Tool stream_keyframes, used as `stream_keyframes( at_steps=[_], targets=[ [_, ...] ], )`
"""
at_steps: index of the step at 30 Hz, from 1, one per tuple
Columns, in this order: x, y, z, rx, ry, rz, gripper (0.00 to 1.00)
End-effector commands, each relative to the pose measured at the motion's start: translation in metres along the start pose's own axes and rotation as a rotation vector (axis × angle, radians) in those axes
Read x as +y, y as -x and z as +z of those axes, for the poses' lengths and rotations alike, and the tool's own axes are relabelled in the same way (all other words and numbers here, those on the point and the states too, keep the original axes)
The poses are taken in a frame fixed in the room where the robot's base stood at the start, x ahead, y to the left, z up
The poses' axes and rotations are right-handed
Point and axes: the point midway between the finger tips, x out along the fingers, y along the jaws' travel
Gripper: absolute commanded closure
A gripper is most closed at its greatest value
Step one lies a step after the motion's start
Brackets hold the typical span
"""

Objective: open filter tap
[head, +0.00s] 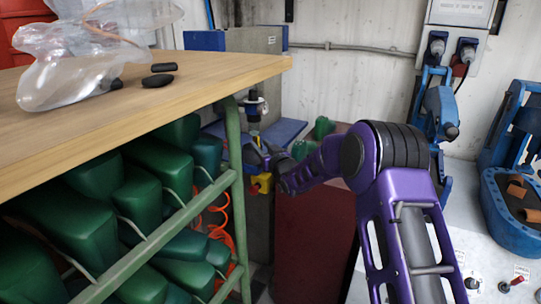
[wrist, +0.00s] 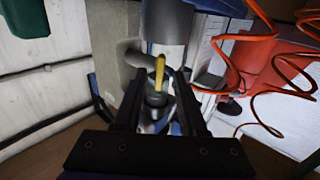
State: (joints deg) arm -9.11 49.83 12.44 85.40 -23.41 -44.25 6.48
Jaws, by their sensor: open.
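The filter tap shows in the wrist view as a narrow yellow lever (wrist: 160,70) below a grey cylindrical body (wrist: 168,22). My gripper (wrist: 158,88) is open, with one dark finger on each side of the lever. I cannot tell whether either finger touches it. In the head view my gripper (head: 262,158) is beyond the table's right end, by the filter unit (head: 254,108). The arm and table frame partly hide the tap there. A yellow part (head: 262,184) shows just below the gripper.
A wooden table (head: 150,97) on a green frame (head: 239,190) stands close on the left, with several green blocks beneath. Blue machines (head: 515,200) stand at right.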

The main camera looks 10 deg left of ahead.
Motion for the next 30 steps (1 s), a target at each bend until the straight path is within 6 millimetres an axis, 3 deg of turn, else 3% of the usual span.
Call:
stream_keyframes(
  at_steps=[8, 21, 30],
  targets=[
    [0.001, 0.041, -0.001, 0.000, 0.000, 0.002, 0.59],
    [0.001, 0.133, -0.001, 0.000, 0.000, 0.002, 0.59],
    [0.000, 0.167, -0.001, 0.002, 0.001, 0.000, 0.59]
  ],
)
